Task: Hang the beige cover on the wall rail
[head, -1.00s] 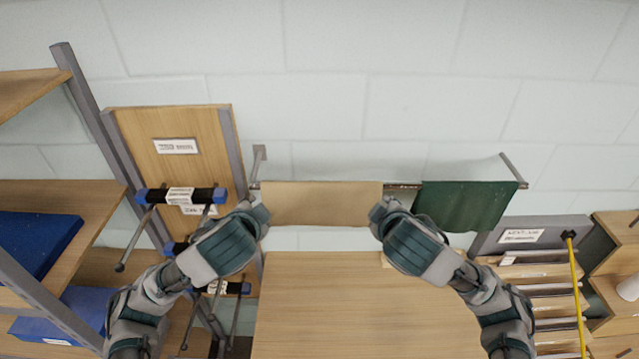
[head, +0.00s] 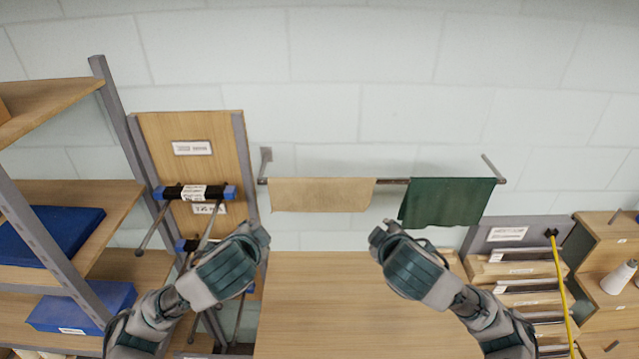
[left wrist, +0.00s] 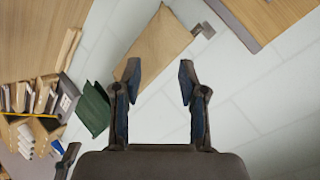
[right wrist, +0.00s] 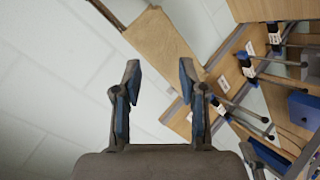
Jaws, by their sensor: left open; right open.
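The beige cover (head: 322,194) hangs over the left part of the wall rail (head: 392,181), its front face flat and its lower edge nearly level. It also shows in the left wrist view (left wrist: 160,45) and the right wrist view (right wrist: 160,45). My left gripper (head: 262,236) is below and left of the cover, open and empty, apart from it. My right gripper (head: 378,232) is below the cover's right end, also open and empty. In both wrist views the fingers stand wide apart with nothing between them. The cover's back side is hidden.
A dark green cloth (head: 447,201) hangs on the rail's right part. A wooden table (head: 345,310) below is clear. A shelf unit (head: 70,200) with blue boxes stands at left, beside a wooden panel with racked stands (head: 195,192).

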